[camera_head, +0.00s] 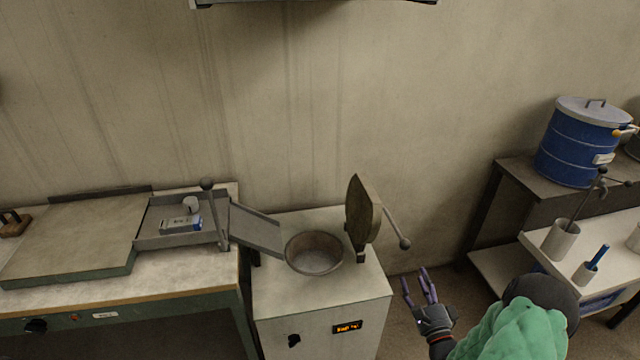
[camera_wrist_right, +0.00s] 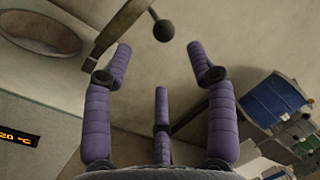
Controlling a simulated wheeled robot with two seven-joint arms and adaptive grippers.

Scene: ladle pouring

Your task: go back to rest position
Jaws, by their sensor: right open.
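My right gripper (camera_head: 420,290) is right of the white furnace cabinet, over the floor gap between it and the right-hand table. In the right wrist view its purple fingers (camera_wrist_right: 160,90) are spread apart with nothing between them. A lever with a dark ball knob (camera_wrist_right: 164,30) shows just beyond the fingertips, apart from them as far as I can see. My left gripper is not in view.
The furnace cabinet (camera_head: 280,312) has a round bowl (camera_head: 314,253) and a raised lid (camera_head: 362,212) with a ball-ended lever (camera_head: 404,243). A bench (camera_head: 70,277) stands left. A blue drum (camera_head: 577,142) and a white table (camera_head: 540,238) with a ladle in a cup (camera_head: 561,241) stand right.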

